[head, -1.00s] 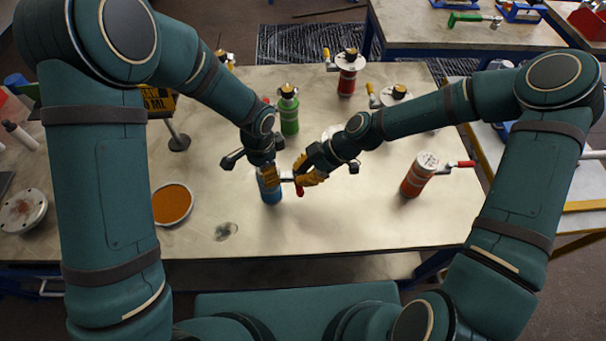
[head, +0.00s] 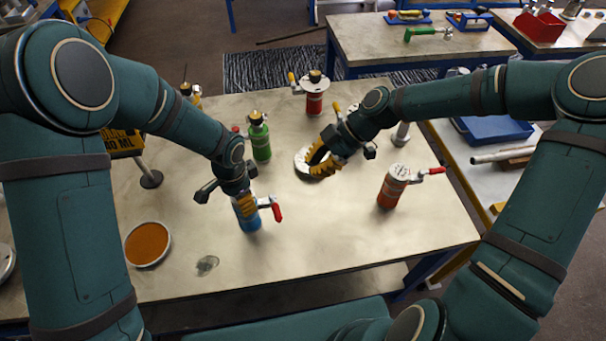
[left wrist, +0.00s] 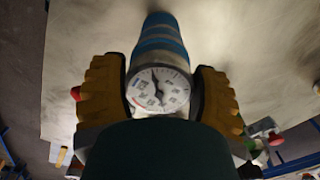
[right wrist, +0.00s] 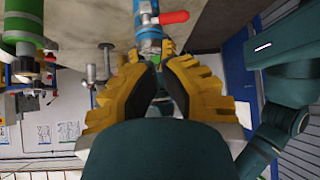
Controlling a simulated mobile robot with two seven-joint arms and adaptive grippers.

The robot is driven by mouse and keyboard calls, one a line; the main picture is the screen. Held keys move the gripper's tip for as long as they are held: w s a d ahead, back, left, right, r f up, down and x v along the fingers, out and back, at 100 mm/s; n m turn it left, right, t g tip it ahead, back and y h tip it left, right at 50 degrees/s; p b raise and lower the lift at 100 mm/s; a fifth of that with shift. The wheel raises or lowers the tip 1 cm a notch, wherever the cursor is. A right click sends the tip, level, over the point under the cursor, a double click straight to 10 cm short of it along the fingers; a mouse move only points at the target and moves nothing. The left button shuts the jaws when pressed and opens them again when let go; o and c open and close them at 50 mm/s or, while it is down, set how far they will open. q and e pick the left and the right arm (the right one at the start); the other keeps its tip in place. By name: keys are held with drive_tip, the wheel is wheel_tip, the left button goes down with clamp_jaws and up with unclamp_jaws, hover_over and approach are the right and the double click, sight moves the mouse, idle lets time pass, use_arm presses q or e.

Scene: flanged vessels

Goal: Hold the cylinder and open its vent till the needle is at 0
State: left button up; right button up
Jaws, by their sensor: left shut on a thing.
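The blue cylinder (head: 247,219) stands on the table, held by my left gripper (head: 243,203), which is shut around its upper part. Its vent has a red lever (head: 276,211) on the right side; the lever also shows in the right wrist view (right wrist: 174,17). In the left wrist view the round white gauge (left wrist: 157,90) sits between the yellow fingers. Its dark needle points nearly straight up, slightly left; the figures are too small to read. My right gripper (head: 318,162) is empty, its fingers apart, behind and to the right of the cylinder, clear of the lever.
A green cylinder (head: 260,140) stands behind the blue one. Red cylinders stand at the back (head: 314,98) and at the right (head: 391,189). An orange-filled dish (head: 147,244) lies at the left. A white disc (head: 301,160) lies partly under my right gripper.

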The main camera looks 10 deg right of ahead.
sight(277, 208)
drive_tip(key=shift+s+d+r, duration=0.15)
drive_tip(key=shift+s+d, duration=0.25)
clamp_jaws()
drive_tip(key=x, duration=1.4)
drive_tip(key=shift+s, duration=0.3)
use_arm(q)
drive_tip(key=shift+d, duration=0.1)
use_arm(e)
drive_tip(key=shift+s+a+f, duration=0.25)
drive_tip(key=shift+a+f, duration=0.05)
drive_tip(key=shift+a, duration=0.25)
drive_tip(key=shift+w+d, duration=0.1)
drive_tip(key=shift+d, duration=0.05)
